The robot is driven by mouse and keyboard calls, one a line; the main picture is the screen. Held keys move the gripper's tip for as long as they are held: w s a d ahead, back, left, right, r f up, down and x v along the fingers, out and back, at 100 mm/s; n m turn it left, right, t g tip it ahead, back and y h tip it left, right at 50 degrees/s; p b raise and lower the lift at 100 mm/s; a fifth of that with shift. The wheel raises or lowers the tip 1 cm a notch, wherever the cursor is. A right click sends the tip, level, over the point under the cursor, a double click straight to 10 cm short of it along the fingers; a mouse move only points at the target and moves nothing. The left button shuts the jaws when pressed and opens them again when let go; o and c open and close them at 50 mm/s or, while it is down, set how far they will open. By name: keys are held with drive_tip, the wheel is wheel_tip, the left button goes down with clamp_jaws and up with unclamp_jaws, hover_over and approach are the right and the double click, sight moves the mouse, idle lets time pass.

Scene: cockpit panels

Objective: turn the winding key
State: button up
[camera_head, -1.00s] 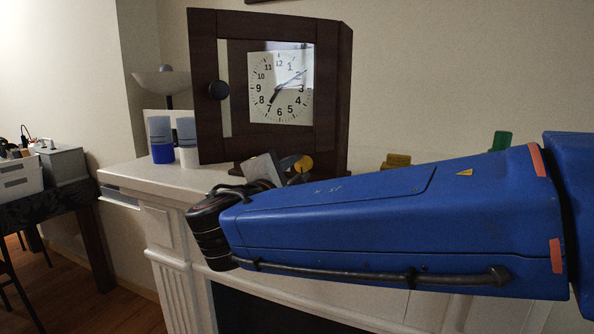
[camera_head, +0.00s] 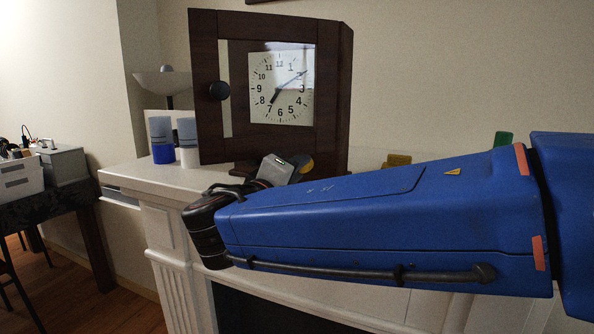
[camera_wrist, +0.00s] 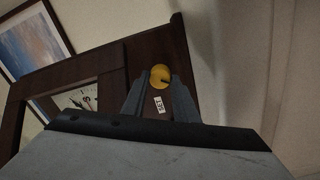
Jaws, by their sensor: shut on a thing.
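The clock (camera_head: 205,90) is a dark wooden case with a glazed front, a white dial (camera_head: 280,87) and a dark round knob (camera_head: 219,90). It stands upright on the mantel. In the wrist view the case (camera_wrist: 140,55) is tilted. My gripper (camera_wrist: 160,84) is shut on the key, one finger at each side. In the head view my grey gripper body (camera_head: 277,170) is below the clock and mostly hides the key and the fingers.
Two blue-and-white containers (camera_head: 161,140) (camera_head: 188,143) stand left of the clock on the white mantel (camera_head: 140,178). A yellow block (camera_head: 398,160) and a green object (camera_head: 503,139) show behind my blue arm. A dark side table (camera_head: 85,190) with boxes is at the far left.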

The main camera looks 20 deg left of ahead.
drive_tip(key=shift+f+m, duration=0.1)
drive_tip(key=shift+m, duration=0.3)
drive_tip(key=o, duration=1.1)
drive_tip(key=shift+c, duration=0.2)
drive_tip(key=shift+r, duration=0.2)
